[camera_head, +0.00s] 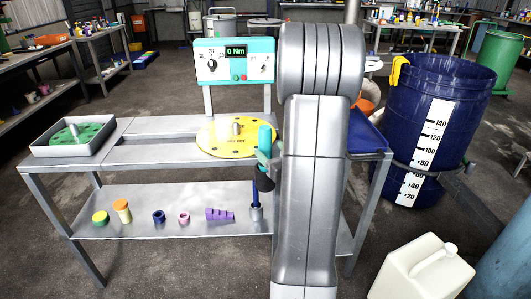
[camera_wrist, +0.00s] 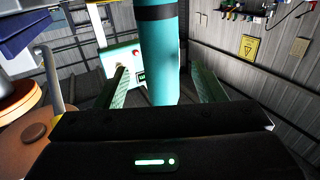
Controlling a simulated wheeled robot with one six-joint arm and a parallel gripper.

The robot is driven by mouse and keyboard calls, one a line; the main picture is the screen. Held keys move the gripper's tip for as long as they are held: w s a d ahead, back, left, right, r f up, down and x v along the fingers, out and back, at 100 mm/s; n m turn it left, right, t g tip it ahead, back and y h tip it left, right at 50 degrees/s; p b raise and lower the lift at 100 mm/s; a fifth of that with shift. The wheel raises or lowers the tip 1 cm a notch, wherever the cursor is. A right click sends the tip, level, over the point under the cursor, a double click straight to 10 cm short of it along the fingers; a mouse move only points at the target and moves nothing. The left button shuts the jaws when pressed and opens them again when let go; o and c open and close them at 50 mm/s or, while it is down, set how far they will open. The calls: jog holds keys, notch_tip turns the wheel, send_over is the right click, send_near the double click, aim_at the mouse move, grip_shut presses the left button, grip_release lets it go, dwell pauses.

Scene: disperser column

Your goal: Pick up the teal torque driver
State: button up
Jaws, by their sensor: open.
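The teal torque driver (camera_wrist: 160,55) is a thick upright cylinder with a black band near the top of the wrist view. My gripper (camera_wrist: 158,72) is open, with one green finger on each side of the driver and a visible gap to each. In the head view the driver's teal body (camera_head: 265,136) shows just left of my large grey arm link, in front of the yellow disc. My arm hides part of the gripper there. I cannot tell what the driver's lower end rests in.
A metal bench (camera_head: 140,150) carries a yellow disc (camera_head: 215,146), a tray (camera_head: 40,147) with a green disc, and a torque display (camera_head: 235,60). A blue barrel (camera_head: 405,100) and white canister (camera_head: 415,272) are right.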

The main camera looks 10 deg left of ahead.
aim_at(262, 139)
jog(key=x, duration=0.4)
jog(key=r+x, duration=0.1)
jog(key=x, duration=0.1)
jog(key=shift+s, duration=0.1)
jog(key=c, duration=1.2)
